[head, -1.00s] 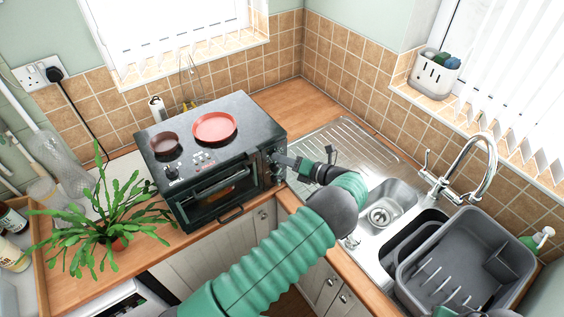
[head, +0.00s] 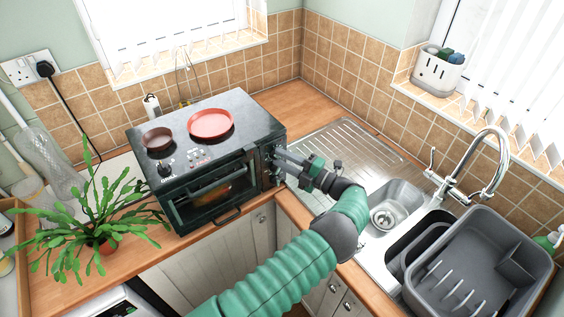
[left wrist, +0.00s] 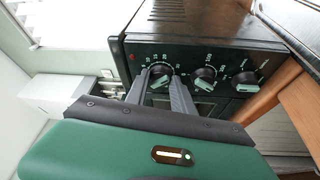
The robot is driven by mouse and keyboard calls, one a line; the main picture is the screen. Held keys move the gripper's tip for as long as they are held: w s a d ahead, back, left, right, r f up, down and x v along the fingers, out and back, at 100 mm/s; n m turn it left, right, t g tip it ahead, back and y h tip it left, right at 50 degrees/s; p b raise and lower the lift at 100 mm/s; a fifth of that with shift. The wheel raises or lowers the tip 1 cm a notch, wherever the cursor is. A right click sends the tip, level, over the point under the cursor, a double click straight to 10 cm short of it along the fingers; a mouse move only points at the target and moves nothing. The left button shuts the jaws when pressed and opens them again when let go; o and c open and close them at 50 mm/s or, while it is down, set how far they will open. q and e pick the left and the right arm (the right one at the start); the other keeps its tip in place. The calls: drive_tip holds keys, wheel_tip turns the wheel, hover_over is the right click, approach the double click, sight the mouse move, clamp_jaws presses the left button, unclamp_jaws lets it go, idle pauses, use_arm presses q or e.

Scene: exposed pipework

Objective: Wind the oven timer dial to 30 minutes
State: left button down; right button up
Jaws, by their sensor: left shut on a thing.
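The black oven (head: 215,165) stands on the counter, with its dial panel on the right end of its front. In the left wrist view the panel shows three black dials with pale grips and white marks. My left gripper (head: 279,155) reaches this panel from the right. In the left wrist view its two fingers (left wrist: 160,74) are shut on the numbered dial (left wrist: 161,82) at picture left. The middle dial (left wrist: 204,75) and the right dial (left wrist: 245,81) are free. The numbers are too small to read surely, so the held dial's setting cannot be told. My right gripper is out of view.
A potted plant (head: 100,215) stands left of the oven. The sink (head: 384,217) with its tap (head: 484,150) and a grey dish rack (head: 470,262) lie to the right. The back-corner worktop (head: 292,100) is clear.

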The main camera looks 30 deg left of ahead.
use_arm(q)
drive_tip(key=shift+d+f+m, duration=0.15)
drive_tip(key=shift+f+m, duration=0.15)
drive_tip(key=shift+m, duration=0.6)
drive_tip(key=shift+y+b, duration=0.3)
